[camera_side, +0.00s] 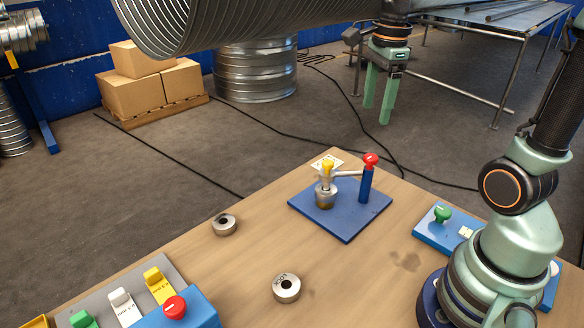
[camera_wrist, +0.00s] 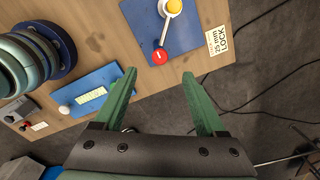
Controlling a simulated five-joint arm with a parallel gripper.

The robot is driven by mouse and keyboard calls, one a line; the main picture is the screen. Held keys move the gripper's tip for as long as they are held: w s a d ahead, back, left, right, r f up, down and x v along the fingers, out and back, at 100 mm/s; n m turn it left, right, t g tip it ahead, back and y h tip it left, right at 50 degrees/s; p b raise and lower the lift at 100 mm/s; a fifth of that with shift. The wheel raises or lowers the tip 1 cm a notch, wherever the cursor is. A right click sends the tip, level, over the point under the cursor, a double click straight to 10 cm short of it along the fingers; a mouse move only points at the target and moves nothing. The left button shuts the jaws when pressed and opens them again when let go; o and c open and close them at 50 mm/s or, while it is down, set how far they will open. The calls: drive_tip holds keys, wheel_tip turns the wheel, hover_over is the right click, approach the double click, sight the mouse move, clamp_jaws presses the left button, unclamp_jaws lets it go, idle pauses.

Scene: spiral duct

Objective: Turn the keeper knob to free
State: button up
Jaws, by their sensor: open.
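A blue plate (camera_side: 345,222) on the table carries a metal cup (camera_side: 325,196) with a yellow-topped stem (camera_side: 327,166). A pale arm runs from the stem to a red knob (camera_side: 370,160) on a blue post (camera_side: 366,185). The red knob (camera_wrist: 160,57) and yellow top (camera_wrist: 174,7) also show in the wrist view. No writing marks either as the keeper knob. My gripper (camera_side: 375,115) hangs beyond the table's far edge, fingers down, apart from the fixture. Its green fingers (camera_wrist: 160,74) are spread in the wrist view, with nothing between them.
A label (camera_wrist: 220,45) reading "25 mm LOCK" lies beside the fixture. Two metal rings (camera_side: 224,225) (camera_side: 287,288) lie on the table. A blue plate with a green knob (camera_side: 442,213) is at right. Coloured switches and a red button (camera_side: 174,307) are front left. A large duct (camera_side: 230,20) hangs above.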

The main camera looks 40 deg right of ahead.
sight(371, 157)
drive_tip(key=f+m, duration=0.1)
drive_tip(key=f, duration=0.3)
drive_tip(key=d+f+m, duration=0.1)
drive_tip(key=f, duration=0.3)
drive_tip(key=f+m, duration=0.1)
drive_tip(key=f, duration=0.3)
drive_tip(key=shift+w+d+f+g, duration=0.1)
drive_tip(key=shift+d+f+g, duration=0.1)
drive_tip(key=shift+d+g, duration=0.15)
clamp_jaws()
